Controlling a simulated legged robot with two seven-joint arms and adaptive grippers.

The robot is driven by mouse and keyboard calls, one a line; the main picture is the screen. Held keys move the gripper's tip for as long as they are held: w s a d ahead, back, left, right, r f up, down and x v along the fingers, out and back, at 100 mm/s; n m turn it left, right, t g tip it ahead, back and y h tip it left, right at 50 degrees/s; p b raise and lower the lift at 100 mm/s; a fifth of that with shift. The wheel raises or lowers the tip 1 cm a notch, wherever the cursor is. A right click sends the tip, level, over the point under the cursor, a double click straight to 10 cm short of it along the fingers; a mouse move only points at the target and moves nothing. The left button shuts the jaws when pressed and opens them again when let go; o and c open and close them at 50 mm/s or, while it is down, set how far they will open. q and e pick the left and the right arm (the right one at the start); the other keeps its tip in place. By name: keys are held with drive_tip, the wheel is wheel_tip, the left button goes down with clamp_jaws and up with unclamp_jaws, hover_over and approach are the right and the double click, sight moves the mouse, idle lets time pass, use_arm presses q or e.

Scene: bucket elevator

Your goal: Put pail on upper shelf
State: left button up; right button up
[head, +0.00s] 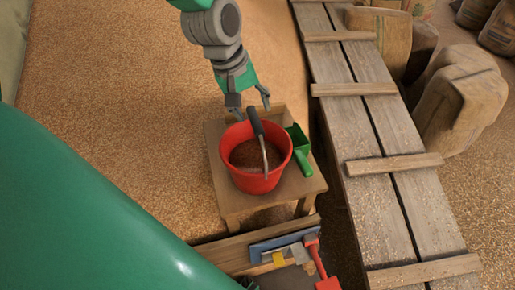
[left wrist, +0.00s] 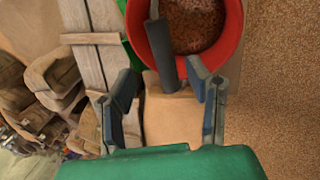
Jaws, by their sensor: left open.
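A red pail (head: 239,181) with brown grainy contents stands on a small wooden stool (head: 299,184). Its handle has a dark grip (head: 254,121) and lies across the pail's top, the grip reaching past the rim toward my gripper. My left gripper (head: 249,108) is open just beyond the pail's far rim. In the left wrist view the pail (left wrist: 234,42) is ahead, and the dark grip (left wrist: 166,65) points in between the spread fingers (left wrist: 165,90), with no contact visible. My right gripper is not in view. No upper shelf can be made out.
A green scoop (head: 299,148) sits on the stool right of the pail. A plank ramp (head: 372,130) with crosspieces runs along the right. Sacks (head: 455,95) stand beyond it. Below the stool are a blue tool (head: 283,239) and a red-handled tool (head: 318,262). Grain covers the left floor.

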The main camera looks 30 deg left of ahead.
sight(254, 118)
use_arm(q)
drive_tip(key=x, duration=0.4)
drive_tip(key=shift+a+f, duration=0.25)
drive_tip(key=shift+f, duration=0.1)
drive_tip(key=shift+a+f, duration=0.15)
drive_tip(key=shift+f, duration=0.1)
drive_tip(key=shift+a, duration=0.2)
drive_tip(key=shift+d, duration=0.45)
drive_tip(key=shift+d+f, duration=0.1)
drive_tip(key=shift+d, duration=0.1)
drive_tip(key=shift+a, duration=0.1)
